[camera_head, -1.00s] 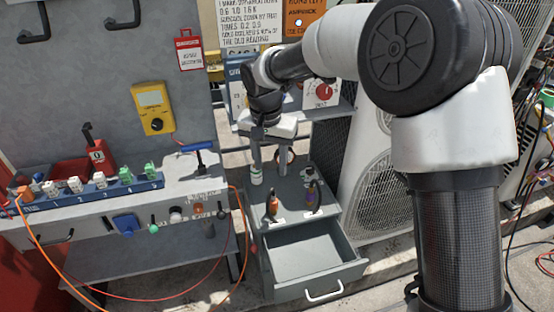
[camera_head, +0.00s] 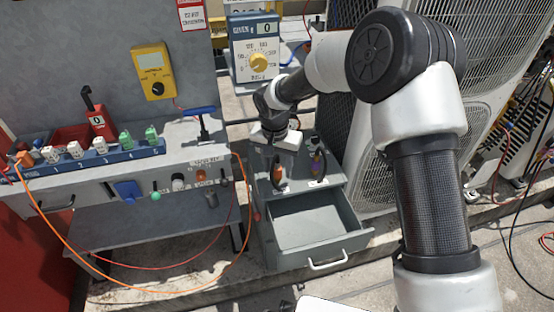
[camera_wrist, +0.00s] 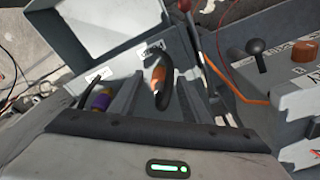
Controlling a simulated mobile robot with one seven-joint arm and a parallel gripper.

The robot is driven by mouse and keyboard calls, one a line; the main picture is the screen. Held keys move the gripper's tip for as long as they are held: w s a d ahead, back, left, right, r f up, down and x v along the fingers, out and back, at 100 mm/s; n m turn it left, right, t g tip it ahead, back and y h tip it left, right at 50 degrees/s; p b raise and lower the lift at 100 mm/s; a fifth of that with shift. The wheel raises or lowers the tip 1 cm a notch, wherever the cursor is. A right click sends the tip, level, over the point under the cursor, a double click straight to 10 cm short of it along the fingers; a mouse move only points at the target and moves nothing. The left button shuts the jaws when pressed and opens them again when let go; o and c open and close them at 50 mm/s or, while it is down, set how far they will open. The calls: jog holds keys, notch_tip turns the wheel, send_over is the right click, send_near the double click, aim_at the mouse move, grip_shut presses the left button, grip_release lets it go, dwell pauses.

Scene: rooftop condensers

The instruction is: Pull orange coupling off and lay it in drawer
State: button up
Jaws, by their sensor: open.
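The orange coupling (camera_head: 278,178) has a black end and stands on the grey cabinet top beside a label. In the wrist view the orange coupling (camera_wrist: 158,78) shows between the two fingers of my gripper (camera_wrist: 160,92). My gripper (camera_head: 277,160) is open, with a finger on either side of the coupling. I see no clear contact, and what the coupling's lower end sits on is hidden. The drawer (camera_head: 330,252) below is pulled open and looks empty. It also shows at the upper left of the wrist view (camera_wrist: 138,45).
A purple coupling (camera_head: 317,162) with a black cable stands right of the orange one. A bench (camera_head: 185,168) at left holds a blue rack (camera_head: 90,163) of several connectors, with orange cables hanging down. A condenser unit (camera_head: 375,165) stands right of the cabinet.

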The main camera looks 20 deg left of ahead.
aim_at(278, 162)
jog(key=shift+f, duration=0.45)
grip_shut()
jog(key=shift+r, duration=0.4)
dwell(0.4)
jog(key=shift+r+p, duration=1.3)
jog(key=shift+r, duration=0.75)
